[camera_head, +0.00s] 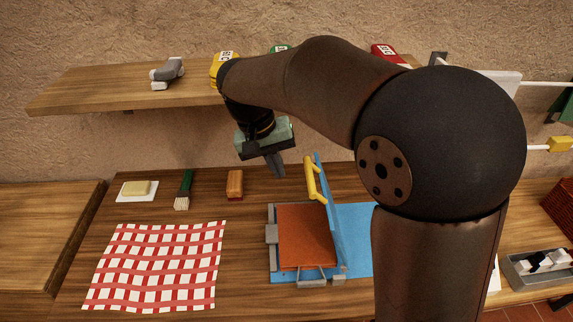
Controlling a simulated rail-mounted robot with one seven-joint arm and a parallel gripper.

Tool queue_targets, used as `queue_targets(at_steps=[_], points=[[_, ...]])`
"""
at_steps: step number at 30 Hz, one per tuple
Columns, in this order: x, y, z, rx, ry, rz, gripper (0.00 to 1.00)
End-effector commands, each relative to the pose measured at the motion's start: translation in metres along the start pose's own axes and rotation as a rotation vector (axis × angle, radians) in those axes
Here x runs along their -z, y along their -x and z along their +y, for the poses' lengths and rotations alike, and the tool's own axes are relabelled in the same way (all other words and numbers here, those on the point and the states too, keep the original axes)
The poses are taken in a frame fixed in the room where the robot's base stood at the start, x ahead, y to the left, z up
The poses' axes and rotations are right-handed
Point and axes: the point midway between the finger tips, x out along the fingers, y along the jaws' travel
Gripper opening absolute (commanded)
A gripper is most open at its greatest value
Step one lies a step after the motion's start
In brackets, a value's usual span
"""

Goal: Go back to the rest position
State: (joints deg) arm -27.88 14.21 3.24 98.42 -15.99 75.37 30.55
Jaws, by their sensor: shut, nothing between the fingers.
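My gripper (276,165) hangs above the back of the wooden worktop, left of the yellow handle (311,180) of a blue hinged device. Its fingers are together and it holds nothing. The device has an orange-brown plate (305,237) and a blue panel (329,215) standing up on its right side. The gripper appears apart from the panel and handle. My arm covers the right part of the device and much of the shelf.
A wooden shelf (70,88) on the wall carries a grey item (167,73), a yellow jar (216,70) and a red item (385,53). A checked cloth (158,266), a green brush (184,189), a brown block (235,184) and a yellow block (136,188) lie on the worktop.

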Motion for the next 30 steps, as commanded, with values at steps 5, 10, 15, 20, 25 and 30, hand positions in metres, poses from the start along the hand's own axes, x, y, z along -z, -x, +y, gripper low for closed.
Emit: queue_targets(at_steps=[5, 10, 15, 20, 25, 30], points=[[0.001, 0.044, 0.001, 0.005, -0.004, 0.009, 0.0], [0.001, 0.076, 0.001, 0.004, -0.003, 0.007, 0.0], [0.0, 0.093, 0.001, 0.002, -0.002, 0.005, 0.0], [-0.001, 0.095, 0.004, 0.004, -0.003, 0.003, 0.0], [-0.023, 0.066, 0.044, 0.046, -0.007, -0.008, 0.0], [-0.084, 0.0, 0.104, 0.144, -0.026, -0.002, 0.0]])
